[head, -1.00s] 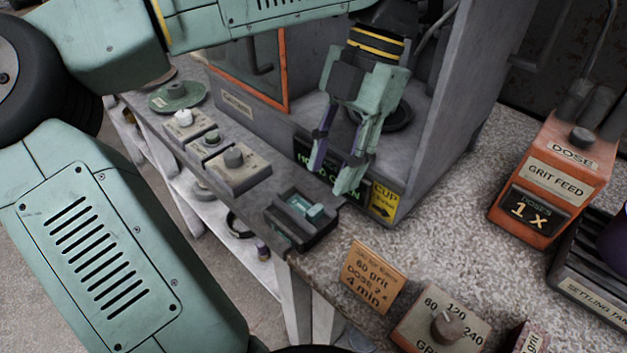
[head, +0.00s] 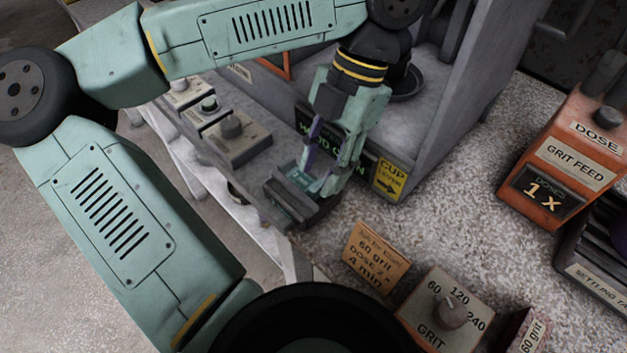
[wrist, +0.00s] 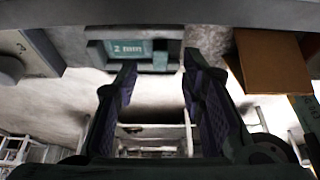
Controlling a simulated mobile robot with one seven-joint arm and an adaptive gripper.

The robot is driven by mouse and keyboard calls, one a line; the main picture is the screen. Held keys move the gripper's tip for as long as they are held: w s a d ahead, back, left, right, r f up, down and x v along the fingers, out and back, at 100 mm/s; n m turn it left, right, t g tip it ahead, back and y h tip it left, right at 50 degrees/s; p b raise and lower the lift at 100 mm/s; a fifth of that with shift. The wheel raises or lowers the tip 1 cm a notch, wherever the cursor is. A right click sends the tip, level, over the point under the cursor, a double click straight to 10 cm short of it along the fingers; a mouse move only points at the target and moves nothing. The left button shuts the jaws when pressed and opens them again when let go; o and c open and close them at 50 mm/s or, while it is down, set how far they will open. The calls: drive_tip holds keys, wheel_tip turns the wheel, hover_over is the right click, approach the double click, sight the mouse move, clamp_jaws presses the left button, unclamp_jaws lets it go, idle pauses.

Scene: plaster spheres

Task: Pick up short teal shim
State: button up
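The short teal shim (head: 301,180) lies in a small dark tray (head: 283,203) at the front edge of the bench. In the wrist view, a teal piece marked "2 mm" (wrist: 126,50) shows in the dark tray (wrist: 95,33) at top centre, with a teal upright part beside it on the right. My gripper (head: 321,168) points down over the tray's right side in the head view and partly hides the shim. In the wrist view, its two purple-padded fingers (wrist: 158,75) are apart with nothing between them, their tips just short of the tray.
The grey cabinet (head: 455,120) rises behind my gripper. An orange note card (head: 375,255) and a grit dial box (head: 447,308) stand in front.

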drive_tip(key=shift+x, duration=1.3)
drive_tip(key=shift+c, duration=0.3)
clamp_jaws()
